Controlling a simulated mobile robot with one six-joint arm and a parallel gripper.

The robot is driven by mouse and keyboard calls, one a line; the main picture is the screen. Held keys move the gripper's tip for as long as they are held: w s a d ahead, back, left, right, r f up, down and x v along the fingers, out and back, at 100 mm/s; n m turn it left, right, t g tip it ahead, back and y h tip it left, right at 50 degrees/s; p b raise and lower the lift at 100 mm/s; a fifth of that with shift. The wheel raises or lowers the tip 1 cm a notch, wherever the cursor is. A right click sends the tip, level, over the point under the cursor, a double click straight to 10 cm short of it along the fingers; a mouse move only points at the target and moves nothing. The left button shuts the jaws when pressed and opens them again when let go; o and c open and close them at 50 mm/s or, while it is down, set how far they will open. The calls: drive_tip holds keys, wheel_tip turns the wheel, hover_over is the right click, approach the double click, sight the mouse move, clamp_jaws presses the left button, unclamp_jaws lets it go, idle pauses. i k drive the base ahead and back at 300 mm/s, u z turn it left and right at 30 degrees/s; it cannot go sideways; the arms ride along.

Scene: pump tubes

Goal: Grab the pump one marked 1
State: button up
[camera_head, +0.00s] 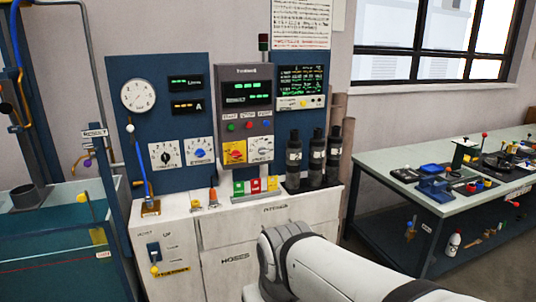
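Several dark cylinders stand at the back right of the white cabinet top. The left one (293,165), the middle one (317,160) and the right one (334,155) each have a pale label band. They look like the pump tubes, but their markings are too small to read, so I cannot tell which is marked 1. My white arm crosses the bottom of the view, in front of the cabinet and below the cylinders. My gripper is not in view.
The white cabinet (228,260) stands against a wall with a control panel (246,115). Small green and red blocks (255,186) sit left of the cylinders. A workbench (375,161) with tools is at the right, a blue-green tank (55,240) at the left.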

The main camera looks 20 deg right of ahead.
sight(317, 143)
drive_tip(key=k, duration=1.2)
drive_tip(key=z, duration=0.55)
drive_tip(key=i, duration=0.65)
drive_tip(key=z, duration=0.5)
drive_tip(key=i, duration=1.7)
drive_tip(key=u, duration=0.35)
drive_tip(key=i, duration=0.75)
drive_tip(key=u, duration=0.5)
drive_tip(key=k, duration=0.9)
drive_tip(key=u, duration=0.2)
